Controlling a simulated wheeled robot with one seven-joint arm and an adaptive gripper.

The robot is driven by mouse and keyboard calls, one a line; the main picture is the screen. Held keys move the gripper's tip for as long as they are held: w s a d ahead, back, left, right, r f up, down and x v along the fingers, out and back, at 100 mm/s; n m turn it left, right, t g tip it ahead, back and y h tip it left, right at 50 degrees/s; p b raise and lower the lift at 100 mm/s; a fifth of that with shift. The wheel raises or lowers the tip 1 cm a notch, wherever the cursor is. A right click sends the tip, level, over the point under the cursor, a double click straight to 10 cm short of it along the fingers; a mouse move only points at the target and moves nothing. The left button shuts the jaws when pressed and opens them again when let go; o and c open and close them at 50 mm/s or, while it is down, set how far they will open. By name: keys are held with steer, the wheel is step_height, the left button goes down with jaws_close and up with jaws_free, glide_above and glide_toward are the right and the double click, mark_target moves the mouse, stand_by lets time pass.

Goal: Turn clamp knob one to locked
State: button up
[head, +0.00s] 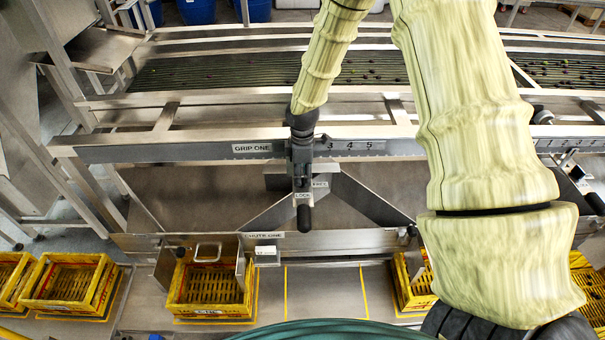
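My gripper (302,178) points down in front of the scale rail, right of the "GRIP ONE" label (252,148). It is dark and seen from above, and its fingers blend with the dark clamp parts. I cannot tell whether it is open or shut, or whether it touches the knob. A small dark part (325,143) shows just right of it against the rail; it may be clamp knob one, mostly hidden behind my gripper. A "LOCK" label (302,196) and a "FREE" label (320,184) sit just below. A black rounded handle (304,218) hangs under them.
The steel rail (190,149) carries numbers, with 3, 4 and 5 visible. Behind it runs the roller bed (210,72). Below are "CHUTE ONE" (264,235) and yellow crates (208,312). Another black knob (541,115) stands at right. My arm hides much of the right side.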

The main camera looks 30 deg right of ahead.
steer(key=shift+f, duration=0.55)
jaws_close()
